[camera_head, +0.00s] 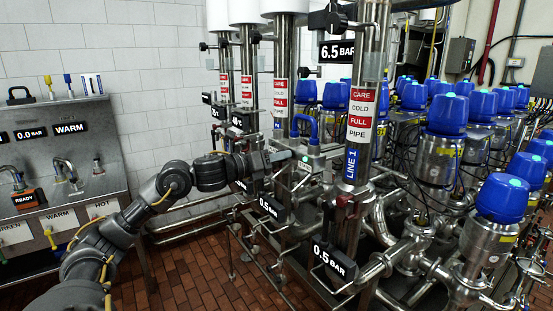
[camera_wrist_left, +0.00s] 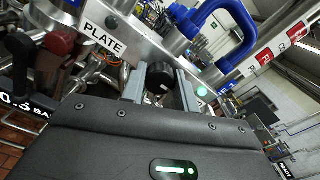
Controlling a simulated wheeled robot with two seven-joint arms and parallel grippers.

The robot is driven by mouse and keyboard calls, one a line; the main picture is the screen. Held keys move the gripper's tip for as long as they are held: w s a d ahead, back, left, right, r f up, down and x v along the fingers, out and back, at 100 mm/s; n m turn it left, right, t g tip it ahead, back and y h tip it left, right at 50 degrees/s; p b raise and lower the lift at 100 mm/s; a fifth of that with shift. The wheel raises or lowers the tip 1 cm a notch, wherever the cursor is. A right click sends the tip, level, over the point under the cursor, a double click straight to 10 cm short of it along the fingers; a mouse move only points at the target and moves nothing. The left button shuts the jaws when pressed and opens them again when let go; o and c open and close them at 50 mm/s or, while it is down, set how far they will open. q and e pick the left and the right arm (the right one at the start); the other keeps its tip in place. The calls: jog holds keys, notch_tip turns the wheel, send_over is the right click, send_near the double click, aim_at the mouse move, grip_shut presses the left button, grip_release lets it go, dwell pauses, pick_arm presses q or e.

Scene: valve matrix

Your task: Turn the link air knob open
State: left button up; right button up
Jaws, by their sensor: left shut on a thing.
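A round black knob (camera_wrist_left: 160,74) sits on a metal plate (camera_wrist_left: 128,43) marked "PLATE" in the left wrist view. I take it for the link air knob, though no label on it can be read. My left gripper (camera_wrist_left: 161,90) is shut on the knob, with one grey finger on each side. In the head view my left gripper (camera_head: 284,155) reaches from the left to the metal block below a blue handle (camera_head: 305,127), and its fingers hide the knob. A small green light (camera_wrist_left: 202,91) glows beside the fingers. My right gripper is not in view.
The blue handle also shows just above the fingers in the left wrist view (camera_wrist_left: 240,35). Upright pipes with red and white labels (camera_head: 360,130) stand close by. Several blue-capped valves (camera_head: 447,112) fill the right. A control panel (camera_head: 65,150) stands left, with open tiled floor between.

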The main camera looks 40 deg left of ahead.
pick_arm(q)
jog(key=o, duration=1)
jog(key=shift+s+a+f, duration=0.1)
jog(key=shift+s+a+f+b, duration=0.1)
jog(key=shift+s+b, duration=0.15)
jog(key=shift+b, duration=0.05)
jog(key=b+v, duration=0.7)
jog(key=v, duration=0.3)
